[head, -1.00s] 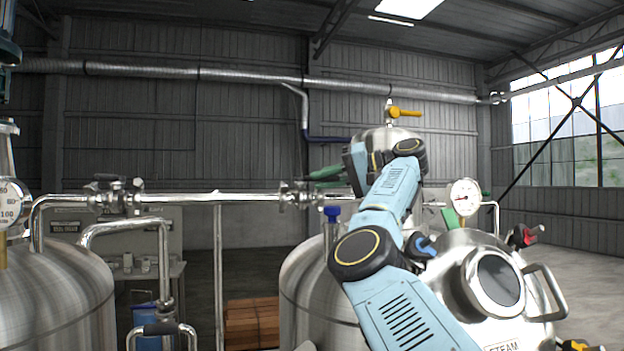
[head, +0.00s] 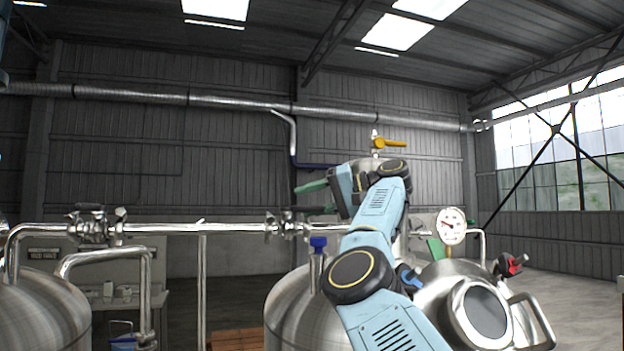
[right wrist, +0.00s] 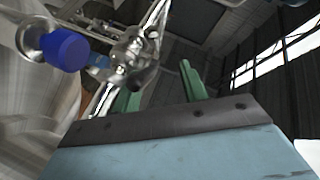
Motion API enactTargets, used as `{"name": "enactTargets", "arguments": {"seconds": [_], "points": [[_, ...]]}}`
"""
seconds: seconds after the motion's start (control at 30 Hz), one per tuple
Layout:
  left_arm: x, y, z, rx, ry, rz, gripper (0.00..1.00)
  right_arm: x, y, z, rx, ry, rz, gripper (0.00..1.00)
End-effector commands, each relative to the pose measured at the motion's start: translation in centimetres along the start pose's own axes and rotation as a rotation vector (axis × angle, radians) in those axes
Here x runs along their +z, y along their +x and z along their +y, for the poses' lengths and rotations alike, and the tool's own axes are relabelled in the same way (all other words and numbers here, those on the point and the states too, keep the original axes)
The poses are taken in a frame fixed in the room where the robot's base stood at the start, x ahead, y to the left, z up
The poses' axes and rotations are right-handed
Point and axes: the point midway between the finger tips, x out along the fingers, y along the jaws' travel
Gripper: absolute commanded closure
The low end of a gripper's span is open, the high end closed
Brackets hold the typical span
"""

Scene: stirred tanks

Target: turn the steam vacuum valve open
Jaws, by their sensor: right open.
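A valve with a yellow lever handle (head: 390,143) shows above and behind my right wrist in the head view, its lever pointing right. A valve with a red handle (head: 513,264) is on the right tank (head: 435,285). I cannot tell which handle is the steam vacuum valve; no valve label is legible. My right gripper (head: 315,198) is open and empty, its green fingers pointing left, apart from the valves. The fingers (right wrist: 160,88) also show in the right wrist view, with nothing between them. My left gripper is not in view.
A blue-capped fitting (head: 318,243) stands on the middle tank (head: 295,305), near my right arm. A horizontal steel pipe (head: 180,228) with clamps runs at left. A gauge (head: 452,226) and a round sight glass (head: 482,312) are on the right tank.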

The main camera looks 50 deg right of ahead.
Motion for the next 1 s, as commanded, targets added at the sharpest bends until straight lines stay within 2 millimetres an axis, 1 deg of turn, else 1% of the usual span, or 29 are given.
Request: {"name": "enactTargets", "arguments": {"seconds": [0.03,0.2,0.4,0.53,0.83,0.87,1.0], "points": [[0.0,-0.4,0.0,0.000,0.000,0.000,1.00,-0.8,-0.6,-1.4,-0.012,-0.006,0.011,0.64],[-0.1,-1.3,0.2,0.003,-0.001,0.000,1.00,-2.4,-1.3,-4.1,-0.015,-0.007,0.013,0.64],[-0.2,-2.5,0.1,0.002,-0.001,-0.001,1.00,-3.7,-1.8,-6.1,-0.011,-0.005,0.010,0.64],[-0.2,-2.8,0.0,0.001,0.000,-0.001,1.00,-4.0,-2.0,-6.6,-0.009,-0.004,0.011,0.64],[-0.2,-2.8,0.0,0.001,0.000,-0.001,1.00,-4.1,-1.9,-6.6,-0.008,-0.003,0.010,0.64],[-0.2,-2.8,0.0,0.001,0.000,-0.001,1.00,-4.1,-1.9,-6.6,-0.008,-0.003,0.010,0.65],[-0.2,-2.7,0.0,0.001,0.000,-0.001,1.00,-4.6,-1.4,-6.9,-0.011,-0.007,0.044,0.84]]}}
